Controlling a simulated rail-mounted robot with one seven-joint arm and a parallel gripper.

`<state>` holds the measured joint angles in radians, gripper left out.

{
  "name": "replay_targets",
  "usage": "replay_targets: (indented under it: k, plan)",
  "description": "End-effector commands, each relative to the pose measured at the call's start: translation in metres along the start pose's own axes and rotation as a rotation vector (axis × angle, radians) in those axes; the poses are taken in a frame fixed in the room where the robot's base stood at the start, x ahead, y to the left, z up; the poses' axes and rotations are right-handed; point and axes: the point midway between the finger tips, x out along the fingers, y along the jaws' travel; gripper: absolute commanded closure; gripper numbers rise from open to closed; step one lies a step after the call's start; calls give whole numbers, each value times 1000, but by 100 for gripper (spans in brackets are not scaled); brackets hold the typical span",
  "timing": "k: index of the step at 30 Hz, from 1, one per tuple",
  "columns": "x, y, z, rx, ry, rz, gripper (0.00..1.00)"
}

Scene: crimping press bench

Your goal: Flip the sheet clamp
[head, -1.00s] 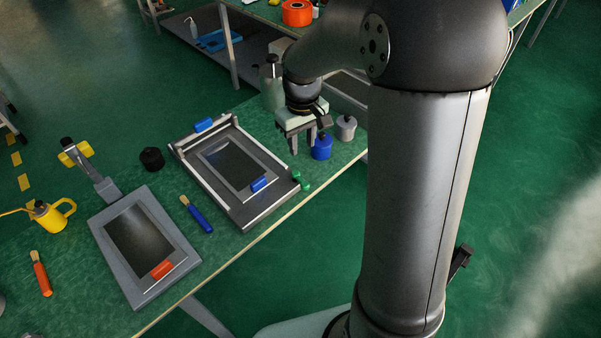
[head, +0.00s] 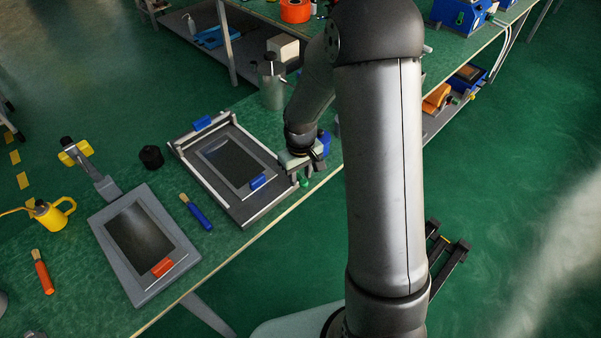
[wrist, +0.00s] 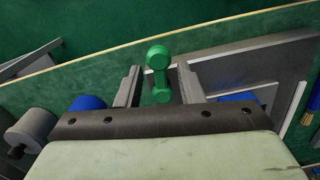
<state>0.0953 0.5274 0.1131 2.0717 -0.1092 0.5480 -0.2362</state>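A green handle with a rounded knob (wrist: 158,58) shows in the wrist view; it is the likely sheet clamp, though no label confirms this. In the head view the green piece (head: 304,181) is at the right edge of a grey framed press bed (head: 248,215). My gripper (wrist: 159,70) is open, one finger on each side of the green handle with a gap on both sides. In the head view my gripper (head: 299,175) is over the bed's right corner. I cannot tell how far the fingertips reach down beside the handle.
A blue tab (head: 258,181) lies on the bed's inner plate. A blue container (head: 324,143) and a metal canister (head: 271,88) stand close behind my gripper. A second grey plate (head: 182,238), a blue-handled brush (head: 199,215) and a black knob (head: 151,157) are left. The bench's front edge is near.

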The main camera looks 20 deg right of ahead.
Motion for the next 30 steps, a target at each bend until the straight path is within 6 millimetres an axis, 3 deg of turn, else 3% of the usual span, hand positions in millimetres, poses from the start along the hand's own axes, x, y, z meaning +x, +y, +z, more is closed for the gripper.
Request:
replay_targets:
  k: [2,6,19,30]
  plan:
    - [0,0,0,0,0,0,65]
    - [0,0,0,0,0,0,100]
    - [0,-2,-1,52,2,1,100]
    - [2,-10,-2,324,3,1,100]
